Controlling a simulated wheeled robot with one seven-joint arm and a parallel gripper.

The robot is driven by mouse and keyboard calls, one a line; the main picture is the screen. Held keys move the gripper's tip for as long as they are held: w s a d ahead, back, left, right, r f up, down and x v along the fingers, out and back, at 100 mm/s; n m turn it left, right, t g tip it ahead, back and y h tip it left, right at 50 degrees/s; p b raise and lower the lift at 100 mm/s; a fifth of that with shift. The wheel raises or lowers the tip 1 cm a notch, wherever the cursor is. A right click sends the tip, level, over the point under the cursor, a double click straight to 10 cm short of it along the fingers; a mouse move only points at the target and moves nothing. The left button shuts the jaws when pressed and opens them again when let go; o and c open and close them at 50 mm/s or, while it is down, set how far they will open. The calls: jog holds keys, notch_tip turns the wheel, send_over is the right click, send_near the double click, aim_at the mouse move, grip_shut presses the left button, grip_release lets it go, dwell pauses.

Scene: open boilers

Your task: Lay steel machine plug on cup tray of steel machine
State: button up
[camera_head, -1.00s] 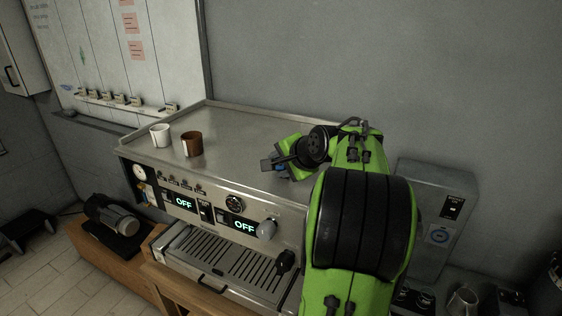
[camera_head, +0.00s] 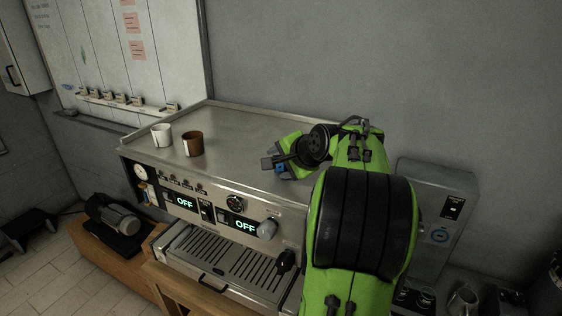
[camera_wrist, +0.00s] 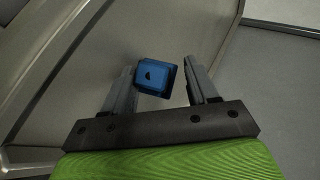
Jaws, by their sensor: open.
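The steel machine's cup tray (camera_head: 245,128) is the flat metal top with a raised rim. My gripper (camera_head: 274,164) is over the right front part of this tray, with its fingers apart. A blue block-shaped piece, which looks like the plug (camera_wrist: 156,75), sits between the two open fingers in the wrist view.
A white cup (camera_head: 161,134) and a brown cup (camera_head: 192,143) stand on the tray's left part. The machine front has a knob (camera_head: 267,229), lit OFF displays and a drip grate (camera_head: 225,262). A grey box (camera_head: 437,205) stands to the right. The tray's middle is clear.

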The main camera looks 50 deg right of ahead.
jog(key=shift+s+f, duration=0.15)
jog(key=shift+f, duration=0.15)
jog(key=p+v, duration=0.2)
jog(key=v, duration=1.4)
jog(key=shift+r, duration=0.3)
jog(key=shift+w+d, duration=0.1)
jog(key=shift+w, duration=0.15)
